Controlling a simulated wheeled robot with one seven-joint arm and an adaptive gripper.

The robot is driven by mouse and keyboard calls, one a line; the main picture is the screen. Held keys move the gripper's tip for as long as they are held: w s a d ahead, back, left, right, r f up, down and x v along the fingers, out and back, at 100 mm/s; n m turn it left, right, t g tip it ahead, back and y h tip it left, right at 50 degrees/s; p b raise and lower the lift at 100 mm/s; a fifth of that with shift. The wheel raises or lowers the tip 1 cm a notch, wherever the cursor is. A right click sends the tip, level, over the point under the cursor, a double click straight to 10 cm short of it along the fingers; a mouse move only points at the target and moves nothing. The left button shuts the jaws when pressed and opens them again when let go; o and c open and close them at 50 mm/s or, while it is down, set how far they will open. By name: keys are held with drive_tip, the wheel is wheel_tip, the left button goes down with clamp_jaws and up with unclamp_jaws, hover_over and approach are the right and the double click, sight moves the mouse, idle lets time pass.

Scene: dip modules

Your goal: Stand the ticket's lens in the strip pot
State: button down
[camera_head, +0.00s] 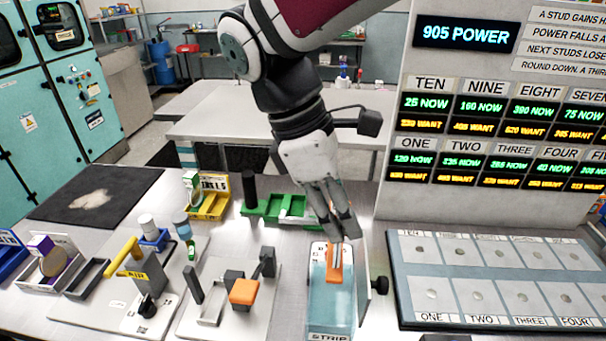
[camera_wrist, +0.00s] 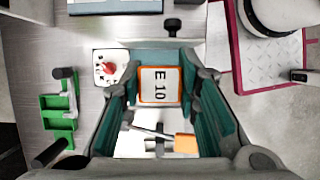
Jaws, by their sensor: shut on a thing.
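My gripper (camera_head: 342,232) points down at the teal strip pot (camera_head: 329,300), whose front reads "STRIP". I take this to be the lens. In the head view its orange edge is over the pot's top and overlaps it. I cannot tell whether it is inside the pot or just above it. The fingers hide part of the pot's back end.
Left of the pot is a plate with an orange-handled fixture (camera_head: 244,291). A green tray (camera_head: 262,211) and a yellow bin (camera_head: 208,206) stand behind. A black knob (camera_head: 381,285) sits close by.

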wheel_tip(320, 180, down, 17)
drive_tip(key=shift+f, duration=0.2)
idle(0.3)
drive_tip(key=shift+f, duration=0.1)
drive_tip(key=c, duration=1.2)
unclamp_jaws()
drive_tip(key=s+v, duration=0.1)
drive_tip(key=v, duration=1.1)
drive_tip(key=shift+s+d+r+m+t+y, duration=0.9)
drive_tip(key=shift+s+d+r+m, duration=0.45)
drive_tip(key=shift+d+m, duration=1.3)
drive_tip(key=shift+s+d+r+m+t+y, duration=0.65)
drive_tip(key=shift+s+d+r+m+t, duration=0.6)
drive_tip(key=shift+d+m, duration=1.35)
drive_tip(key=shift+s+d+r+m+t+y, duration=0.95)
drive_tip(key=shift+d+r+m, duration=0.6)
drive_tip(key=shift+d+m, duration=1.05)
